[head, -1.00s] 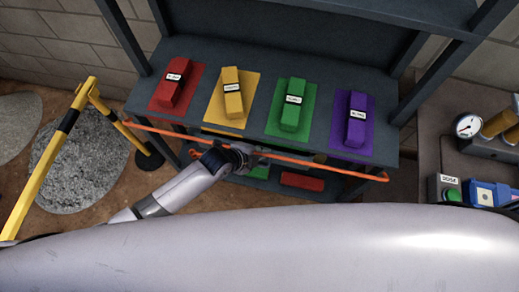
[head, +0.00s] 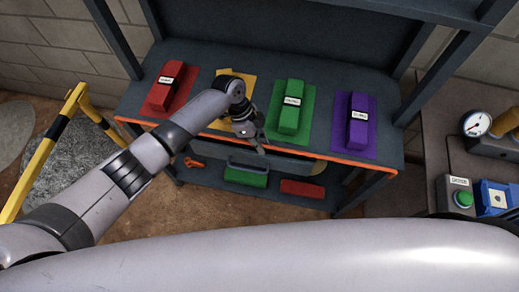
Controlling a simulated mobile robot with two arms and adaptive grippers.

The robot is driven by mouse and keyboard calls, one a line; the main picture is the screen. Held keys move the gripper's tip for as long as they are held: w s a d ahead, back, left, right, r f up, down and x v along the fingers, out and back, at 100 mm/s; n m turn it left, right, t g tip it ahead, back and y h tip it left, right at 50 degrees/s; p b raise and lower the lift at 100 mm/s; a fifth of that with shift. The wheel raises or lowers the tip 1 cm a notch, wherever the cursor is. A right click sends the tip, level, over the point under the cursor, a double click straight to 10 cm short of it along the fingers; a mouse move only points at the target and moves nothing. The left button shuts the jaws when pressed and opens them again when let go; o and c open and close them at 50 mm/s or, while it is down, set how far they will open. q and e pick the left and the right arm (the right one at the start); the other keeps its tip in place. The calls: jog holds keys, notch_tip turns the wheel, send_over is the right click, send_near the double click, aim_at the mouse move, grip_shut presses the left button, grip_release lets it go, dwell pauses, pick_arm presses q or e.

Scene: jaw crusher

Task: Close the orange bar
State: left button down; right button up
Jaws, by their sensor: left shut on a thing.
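The orange bar (head: 320,157) runs along the front edge of the dark shelf (head: 405,120), close against it from the left corner to the right. My left arm reaches in from the left. Its gripper (head: 259,146) is at the shelf's front edge, near the middle of the bar, and is shut on the bar. The fingers and part of the arm hide a short stretch of the bar. My right gripper is not in view.
Red (head: 170,85), green (head: 290,107) and purple (head: 357,120) blocks sit on matching mats; my arm mostly covers the yellow mat. Green (head: 246,176) and red (head: 302,188) items lie below. A yellow barrier (head: 52,138) stands left, a bench with a green button (head: 463,199) right.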

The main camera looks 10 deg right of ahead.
pick_arm(q)
jog(key=shift+f+g+b, duration=0.1)
jog(key=shift+g+b, duration=0.2)
dwell(0.4)
jog(key=c, duration=1.7)
grip_release()
jog(key=shift+w+d, duration=0.1)
jog(key=shift+o, duration=0.2)
